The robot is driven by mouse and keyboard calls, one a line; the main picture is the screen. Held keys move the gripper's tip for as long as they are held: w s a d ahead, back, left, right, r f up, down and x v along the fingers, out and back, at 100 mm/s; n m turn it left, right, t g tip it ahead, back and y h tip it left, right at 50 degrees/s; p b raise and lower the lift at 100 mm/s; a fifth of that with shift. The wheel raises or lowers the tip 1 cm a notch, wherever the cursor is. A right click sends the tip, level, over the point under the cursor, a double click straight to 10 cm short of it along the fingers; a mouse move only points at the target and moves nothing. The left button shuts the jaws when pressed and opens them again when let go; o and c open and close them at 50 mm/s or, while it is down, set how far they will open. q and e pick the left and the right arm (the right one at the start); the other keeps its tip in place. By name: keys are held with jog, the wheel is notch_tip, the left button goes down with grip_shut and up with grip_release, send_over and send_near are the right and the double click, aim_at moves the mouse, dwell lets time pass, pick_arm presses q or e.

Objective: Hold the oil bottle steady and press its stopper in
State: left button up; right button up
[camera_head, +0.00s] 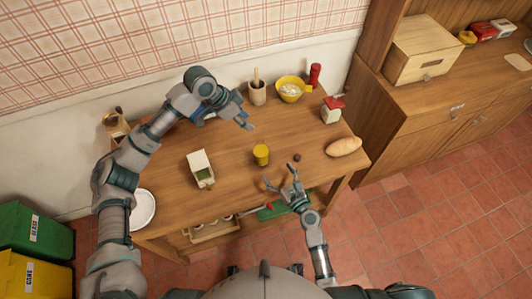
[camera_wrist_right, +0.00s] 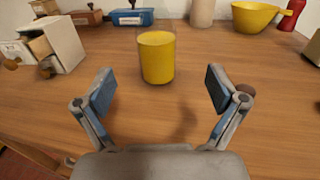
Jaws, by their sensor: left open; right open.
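The oil bottle (camera_head: 261,154) looks like a clear cylinder filled with yellow, upright on the wooden table. It also shows in the right wrist view (camera_wrist_right: 157,58), ahead of the fingers; its top is unclear. A small dark brown round piece (camera_head: 297,158), possibly the stopper, lies on the table to its right. In the wrist view this piece (camera_wrist_right: 246,89) is partly hidden behind the right finger. My right gripper (camera_head: 281,181) is open and empty, in front of the bottle and apart from it. My left gripper (camera_head: 246,119) is open above the table's back, touching neither.
A white box (camera_head: 200,166) stands left of the bottle, and a bread loaf (camera_head: 344,147) lies at the right edge. A yellow bowl (camera_head: 290,89), a utensil pot (camera_head: 257,94) and a red-topped canister (camera_head: 332,109) stand at the back. A white plate (camera_head: 143,208) is at front left.

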aim_at(263, 158)
jog(key=x, duration=0.5)
jog(key=a+x, duration=0.1)
jog(key=x, duration=0.2)
jog(key=shift+s+a, duration=0.2)
jog(key=shift+w+a, duration=0.15)
jog(key=shift+w, duration=0.85)
jog(key=shift+w+d, duration=0.25)
jog(key=shift+w, duration=0.2)
jog(key=shift+a, duration=0.45)
jog(key=shift+c, duration=1.4)
jog(key=shift+a, duration=0.35)
jog(key=c, duration=1.2)
pick_arm(q)
jog(key=shift+a, duration=0.1)
pick_arm(e)
jog(key=shift+d, duration=0.7)
jog(key=shift+c, duration=0.2)
